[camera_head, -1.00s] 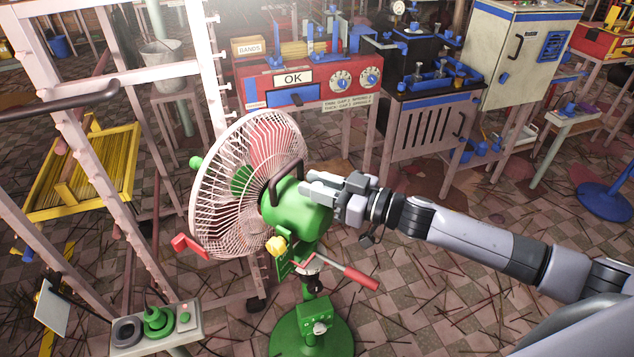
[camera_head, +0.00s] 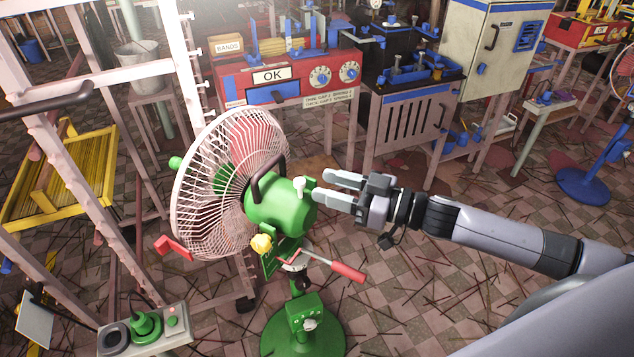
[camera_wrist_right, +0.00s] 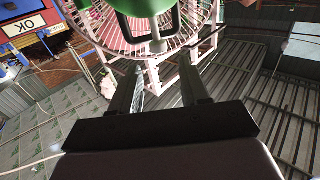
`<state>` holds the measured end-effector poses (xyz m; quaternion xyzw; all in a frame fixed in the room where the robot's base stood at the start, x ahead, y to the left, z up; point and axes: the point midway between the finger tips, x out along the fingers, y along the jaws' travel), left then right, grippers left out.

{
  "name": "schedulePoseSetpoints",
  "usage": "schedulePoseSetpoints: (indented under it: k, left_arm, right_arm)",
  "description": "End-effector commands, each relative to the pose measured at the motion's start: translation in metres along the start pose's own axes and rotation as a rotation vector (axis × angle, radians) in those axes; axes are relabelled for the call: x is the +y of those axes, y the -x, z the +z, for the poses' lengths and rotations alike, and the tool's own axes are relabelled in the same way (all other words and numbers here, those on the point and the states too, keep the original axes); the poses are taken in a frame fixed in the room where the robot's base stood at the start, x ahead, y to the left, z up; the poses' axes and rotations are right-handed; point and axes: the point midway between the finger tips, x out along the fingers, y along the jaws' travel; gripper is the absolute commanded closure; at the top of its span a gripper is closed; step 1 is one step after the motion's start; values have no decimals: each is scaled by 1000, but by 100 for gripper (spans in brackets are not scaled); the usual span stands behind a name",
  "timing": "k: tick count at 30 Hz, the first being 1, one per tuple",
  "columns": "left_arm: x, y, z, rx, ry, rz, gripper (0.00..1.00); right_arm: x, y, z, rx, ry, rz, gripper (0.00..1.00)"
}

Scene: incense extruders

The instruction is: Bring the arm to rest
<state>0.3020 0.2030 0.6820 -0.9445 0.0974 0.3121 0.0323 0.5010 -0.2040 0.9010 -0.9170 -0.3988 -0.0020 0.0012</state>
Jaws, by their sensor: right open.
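My right arm comes in from the right in the head view. Its gripper (camera_head: 332,191) is open and empty, its fingers pointing left at the back of the green fan motor housing (camera_head: 280,208). A small white knob (camera_head: 299,184) stands on the housing near the fingertips. In the right wrist view, the two fingers of my right gripper (camera_wrist_right: 160,95) are spread apart with nothing between them. The knob (camera_wrist_right: 158,45) and the green housing (camera_wrist_right: 142,8) show beyond the fingertips. My left gripper is not in view.
The fan's white cage (camera_head: 215,180) faces left on a green stand (camera_head: 305,330). A red-handled lever (camera_head: 348,272) sticks out below my gripper. A pale rack (camera_head: 190,60) stands at left. A red machine (camera_head: 285,85) and dark cabinet (camera_head: 412,120) stand behind.

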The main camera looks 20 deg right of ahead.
Motion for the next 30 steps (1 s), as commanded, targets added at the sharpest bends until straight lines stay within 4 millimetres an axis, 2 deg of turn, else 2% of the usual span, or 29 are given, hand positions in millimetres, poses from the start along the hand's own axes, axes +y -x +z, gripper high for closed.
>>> schedulePoseSetpoints:
  k: [16,20,23,27,30]
  left_arm:
    - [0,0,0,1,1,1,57]
    - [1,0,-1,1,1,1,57]
    - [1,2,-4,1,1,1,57]
    - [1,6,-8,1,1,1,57]
    - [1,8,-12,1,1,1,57]
  right_arm:
    - [0,4,-1,1,0,0,54]
    - [-5,3,4,1,-7,11,54]
    - [-18,0,15,0,-21,44,54]
    - [-43,0,41,-24,-48,141,54]
    - [-60,7,64,-72,-70,231,54]
